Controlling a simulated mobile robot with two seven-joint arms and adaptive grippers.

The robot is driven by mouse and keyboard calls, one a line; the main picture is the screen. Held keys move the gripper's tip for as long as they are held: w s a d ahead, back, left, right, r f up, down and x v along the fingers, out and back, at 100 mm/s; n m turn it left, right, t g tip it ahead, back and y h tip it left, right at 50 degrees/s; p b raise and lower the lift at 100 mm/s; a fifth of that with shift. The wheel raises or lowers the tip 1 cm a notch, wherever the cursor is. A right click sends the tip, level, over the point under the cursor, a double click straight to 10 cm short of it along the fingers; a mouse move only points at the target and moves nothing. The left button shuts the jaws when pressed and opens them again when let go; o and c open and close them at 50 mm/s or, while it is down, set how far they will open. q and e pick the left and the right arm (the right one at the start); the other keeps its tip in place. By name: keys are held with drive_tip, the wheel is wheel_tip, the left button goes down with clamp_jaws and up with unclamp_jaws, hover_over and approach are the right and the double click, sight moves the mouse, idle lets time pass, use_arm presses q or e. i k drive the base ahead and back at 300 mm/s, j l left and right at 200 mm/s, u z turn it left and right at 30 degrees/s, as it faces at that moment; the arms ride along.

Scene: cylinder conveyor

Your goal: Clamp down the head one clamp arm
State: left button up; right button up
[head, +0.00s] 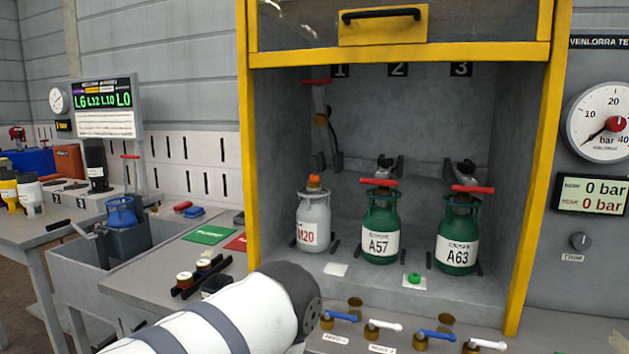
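The head one clamp arm (320,110) stands raised under number 1 in the yellow-framed cabinet, its red handle (315,82) at the top. Below it a white-grey cylinder marked 120 (313,222) with an orange top stands upright, apart from the handle. At heads two and three, the red handles (379,182) and (472,189) lie level across the tops of green cylinders A57 (380,228) and A63 (457,238). One of my arms, white with grey bands, reaches in at the bottom left. Neither gripper shows.
The yellow-framed cabinet front (400,54) is raised above the opening. Valves with blue and white levers (385,326) line the front edge. A green knob (414,279) lies on a pad. A sink (105,270) and side bench stand left; a gauge (600,122) hangs right.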

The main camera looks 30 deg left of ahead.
sight(321, 120)
drive_tip(key=i+j+u, duration=0.1)
drive_tip(key=j, duration=0.35)
drive_tip(key=i+j+u, duration=0.15)
drive_tip(key=i+j, duration=0.15)
drive_tip(key=j, duration=0.15)
drive_tip(key=i+j+u, duration=0.1)
drive_tip(key=i+j, duration=0.15)
drive_tip(key=j, duration=0.2)
drive_tip(key=i+j+u, duration=0.1)
drive_tip(key=i+j, duration=0.15)
drive_tip(key=j, duration=0.15)
